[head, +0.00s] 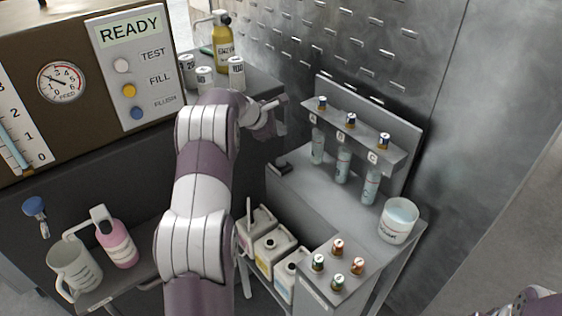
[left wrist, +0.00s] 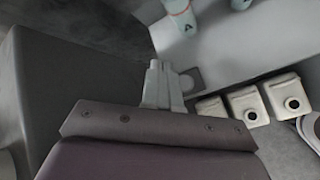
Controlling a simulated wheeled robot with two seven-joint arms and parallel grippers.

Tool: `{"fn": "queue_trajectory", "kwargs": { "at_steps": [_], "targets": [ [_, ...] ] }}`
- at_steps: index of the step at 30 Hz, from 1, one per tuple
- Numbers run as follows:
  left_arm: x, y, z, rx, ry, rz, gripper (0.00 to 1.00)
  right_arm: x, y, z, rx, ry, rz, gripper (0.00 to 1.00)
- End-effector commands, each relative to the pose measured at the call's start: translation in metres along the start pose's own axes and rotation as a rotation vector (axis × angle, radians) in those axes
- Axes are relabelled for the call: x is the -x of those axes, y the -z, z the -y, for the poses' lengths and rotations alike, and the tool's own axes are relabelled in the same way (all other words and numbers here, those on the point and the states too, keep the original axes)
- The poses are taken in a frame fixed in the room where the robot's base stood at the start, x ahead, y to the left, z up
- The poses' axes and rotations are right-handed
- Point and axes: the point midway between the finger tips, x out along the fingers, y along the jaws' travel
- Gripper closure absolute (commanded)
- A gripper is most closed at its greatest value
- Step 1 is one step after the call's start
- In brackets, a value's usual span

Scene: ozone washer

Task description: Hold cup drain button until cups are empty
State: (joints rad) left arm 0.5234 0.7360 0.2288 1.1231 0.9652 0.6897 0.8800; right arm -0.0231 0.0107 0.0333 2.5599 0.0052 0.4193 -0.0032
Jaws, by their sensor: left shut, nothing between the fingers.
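Three clear cylindrical cups, A (head: 317,146), B (head: 342,165) and C (head: 370,186), stand in a row under a grey shelf on the bench. They look pale blue; I cannot make out their liquid levels. A small dark fixture (head: 281,169), possibly the drain button, sits at the bench's left edge; a grey square pad with a dark part shows in the left wrist view (left wrist: 190,80). My left gripper (head: 281,101) is shut and empty. In the left wrist view its fingers (left wrist: 156,68) are just left of the pad; contact cannot be told.
Valve knobs (head: 351,120) top the shelf. A bucket (head: 399,220) stands at the bench's right end. White jugs (head: 273,245) sit below. At left is a panel reading READY (head: 130,28), with a pitcher (head: 74,268) and a pink bottle (head: 117,243) beneath.

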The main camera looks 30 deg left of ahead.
Motion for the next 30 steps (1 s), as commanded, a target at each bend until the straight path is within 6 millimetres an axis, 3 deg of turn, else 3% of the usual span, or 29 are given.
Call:
{"fn": "queue_trajectory", "kwargs": {
  "at_steps": [13,19,30],
  "targets": [
    [-0.046,0.034,0.034,-0.001,0.001,-0.001,1.0,-0.062,-0.007,0.0,0.0,0.0,0.001,0.57],
    [-0.057,0.042,0.042,-0.001,0.001,0.0,1.0,-0.072,-0.009,0.0,0.0,0.0,0.0,0.57],
    [-0.057,0.042,0.042,-0.001,0.001,0.0,1.0,-0.071,-0.008,0.0,0.0,0.0,0.0,0.57]
  ]
}}
